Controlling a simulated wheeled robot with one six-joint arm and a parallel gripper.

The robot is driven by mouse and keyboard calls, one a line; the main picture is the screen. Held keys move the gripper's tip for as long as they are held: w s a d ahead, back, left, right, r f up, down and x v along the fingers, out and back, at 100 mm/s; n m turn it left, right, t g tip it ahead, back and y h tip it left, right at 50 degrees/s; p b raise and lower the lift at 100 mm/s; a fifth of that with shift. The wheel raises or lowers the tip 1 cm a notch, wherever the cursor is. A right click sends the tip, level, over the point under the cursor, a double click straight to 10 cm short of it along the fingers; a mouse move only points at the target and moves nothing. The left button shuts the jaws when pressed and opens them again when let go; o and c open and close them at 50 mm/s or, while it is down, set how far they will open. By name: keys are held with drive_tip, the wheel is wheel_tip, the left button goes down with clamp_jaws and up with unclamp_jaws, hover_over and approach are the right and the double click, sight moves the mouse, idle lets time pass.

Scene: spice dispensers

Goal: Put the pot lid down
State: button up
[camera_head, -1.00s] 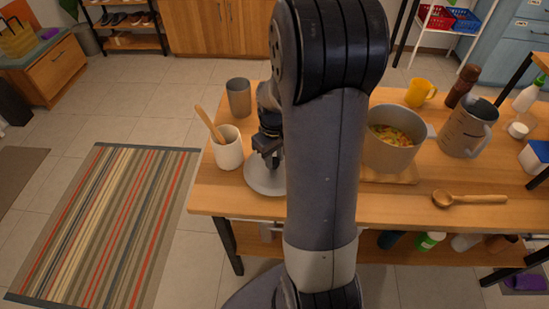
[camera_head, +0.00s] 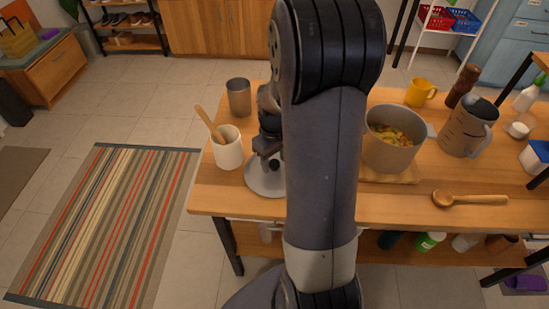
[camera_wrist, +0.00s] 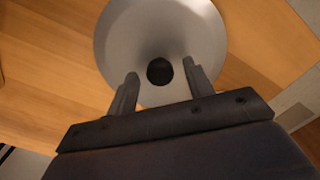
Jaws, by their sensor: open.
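The pot lid (camera_head: 262,181) is a round grey disc lying on the wooden table, left of my arm in the head view. In the wrist view the lid (camera_wrist: 128,40) fills the upper middle, with its dark round knob (camera_wrist: 159,71) near the centre. My gripper (camera_wrist: 158,79) is open, its two fingers apart on either side of the knob. In the head view my gripper (camera_head: 268,157) is just above the lid, partly hidden by my arm. The pot (camera_head: 390,150) stands uncovered with food inside, to the right of my arm.
A white crock (camera_head: 228,153) with a wooden spoon and a grey cup (camera_head: 239,98) stand close to the left of the lid. A wooden ladle (camera_head: 470,199), a grey pitcher (camera_head: 464,132) and a yellow mug (camera_head: 419,93) are to the right. The table's front edge is near the lid.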

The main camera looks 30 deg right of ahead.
sight(274, 162)
wheel_tip(274, 162, up, 12)
drive_tip(key=shift+r+p, duration=0.15)
drive_tip(key=shift+p, duration=0.3)
idle(0.4)
